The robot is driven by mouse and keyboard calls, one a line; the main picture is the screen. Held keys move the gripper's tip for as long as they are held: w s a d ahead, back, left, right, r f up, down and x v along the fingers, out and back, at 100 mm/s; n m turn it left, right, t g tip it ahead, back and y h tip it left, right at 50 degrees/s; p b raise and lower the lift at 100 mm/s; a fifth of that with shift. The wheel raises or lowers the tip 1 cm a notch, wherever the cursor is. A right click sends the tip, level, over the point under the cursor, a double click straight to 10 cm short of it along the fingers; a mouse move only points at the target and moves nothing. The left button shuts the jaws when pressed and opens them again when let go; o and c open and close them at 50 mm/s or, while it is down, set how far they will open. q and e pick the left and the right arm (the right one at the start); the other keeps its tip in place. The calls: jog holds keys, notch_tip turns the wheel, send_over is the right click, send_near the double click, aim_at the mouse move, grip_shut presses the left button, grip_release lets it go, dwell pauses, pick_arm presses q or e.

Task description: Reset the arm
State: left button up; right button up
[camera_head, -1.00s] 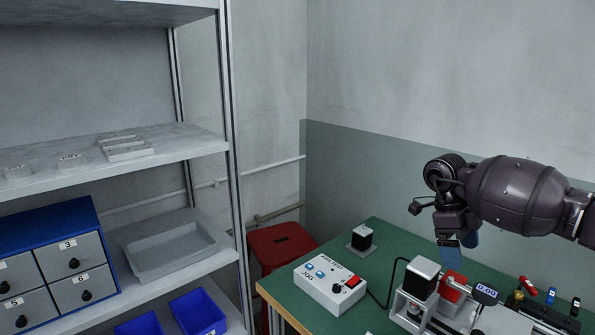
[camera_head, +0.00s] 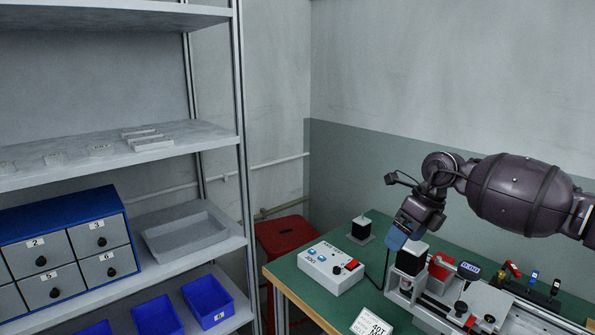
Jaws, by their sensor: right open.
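My right arm comes in from the right, and its gripper (camera_head: 398,237) hangs above the green table. Its blue-tipped fingers point down and to the left, just left of and above the black motor block (camera_head: 411,257) on the gantry rig (camera_head: 437,308). The gripper is open, and I see nothing held in it. A red part (camera_head: 441,266) and a small digital display (camera_head: 469,271) sit on the rig beside the motor. My left gripper is out of view.
A white control box (camera_head: 330,268) with a cable and a black motor on a plate (camera_head: 361,230) stand on the green table (camera_head: 290,271). Several screwdrivers (camera_head: 532,282) stand at right. A metal shelf (camera_head: 210,136) with a drawer cabinet and blue bins (camera_head: 208,300) fills the left. A red stool (camera_head: 284,234) stands between.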

jog(key=s+a+r+m+t+y, duration=0.2)
jog(key=a+r+m+t+y, duration=0.15)
jog(key=a+y, duration=0.45)
jog(key=s+a+r+m+t+y, duration=0.15)
jog(key=a+r+m+y, duration=0.35)
jog(key=a, duration=0.6)
jog(key=s+d+f+m+t+h, duration=0.4)
jog(key=d+f+m+t+h, duration=0.15)
jog(key=f+m, duration=0.65)
jog(key=s+d+f+m+t+h, duration=0.45)
jog(key=d+f+m+h, duration=0.2)
jog(key=f+m, duration=0.55)
jog(key=s+d+f+m+g+h, duration=0.1)
jog(key=s+d+f+m, duration=0.2)
jog(key=s+f, duration=0.2)
jog(key=s+d+f+m+g+h, duration=0.2)
jog(key=s+d+f+m, duration=0.2)
jog(key=s, duration=0.8)
jog(key=s+d+f+m+g+h, duration=0.1)
jog(key=s+d+f+m+h, duration=0.1)
jog(key=s+f, duration=0.6)
jog(key=shift+s+d+f+m+g, duration=0.25)
jog(key=shift+s+d+m+g, duration=0.1)
jog(key=shift+d+m, duration=0.5)
jog(key=shift+d, duration=0.1)
jog(key=shift+c, duration=0.2)
